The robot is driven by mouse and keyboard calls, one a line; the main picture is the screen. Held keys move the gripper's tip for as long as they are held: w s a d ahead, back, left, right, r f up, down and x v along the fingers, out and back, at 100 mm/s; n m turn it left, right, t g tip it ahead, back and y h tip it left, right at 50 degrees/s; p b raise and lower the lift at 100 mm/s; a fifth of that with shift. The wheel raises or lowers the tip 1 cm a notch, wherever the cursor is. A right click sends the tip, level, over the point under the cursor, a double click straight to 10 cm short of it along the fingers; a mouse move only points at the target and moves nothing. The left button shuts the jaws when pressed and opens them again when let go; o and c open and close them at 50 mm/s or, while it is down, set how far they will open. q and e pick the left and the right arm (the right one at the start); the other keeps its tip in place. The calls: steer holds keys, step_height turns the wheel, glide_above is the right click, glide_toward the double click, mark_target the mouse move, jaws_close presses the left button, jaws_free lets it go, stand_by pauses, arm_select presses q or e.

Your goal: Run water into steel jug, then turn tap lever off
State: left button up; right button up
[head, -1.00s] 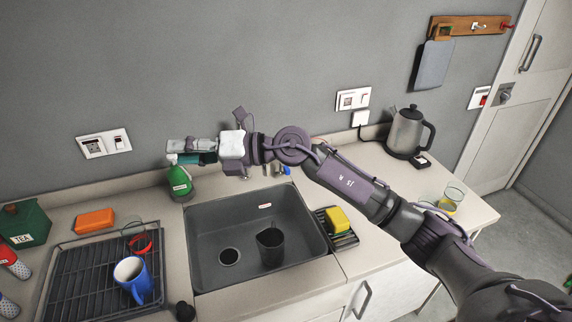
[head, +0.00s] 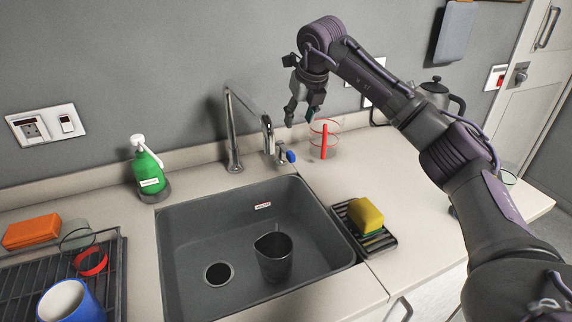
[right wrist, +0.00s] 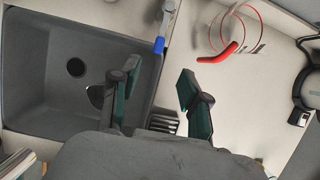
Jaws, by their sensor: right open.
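The steel jug (head: 272,262) stands upright in the grey sink (head: 190,230), right of the drain. It looks dark inside, and I cannot see its water level. The chrome tap (head: 232,130) rises behind the sink, with its spout end (head: 268,138) above and behind the jug. I see no stream of water. The tap lever with a blue tip (head: 290,156) is at the tap's right; the blue tip also shows in the right wrist view (right wrist: 158,45). My right gripper (head: 300,118) is open and empty, above and behind the lever, apart from it. My left gripper is out of view.
A clear jug with a red handle (head: 324,141) stands close to the right gripper. A sponge (head: 365,215) lies on a rack right of the sink. A green bottle (head: 147,168) and a blue mug (head: 68,302) are at left. A kettle (head: 436,92) stands behind my arm.

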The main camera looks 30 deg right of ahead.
mark_target(290, 152)
steer(key=p+x, duration=0.2)
steer(key=x, duration=1)
steer(key=shift+w+f, duration=0.1)
steer(key=shift+f, duration=0.25)
steer(key=shift+w+f, duration=0.2)
steer(key=shift+f, duration=0.4)
steer(key=shift+d, duration=0.1)
jaws_close()
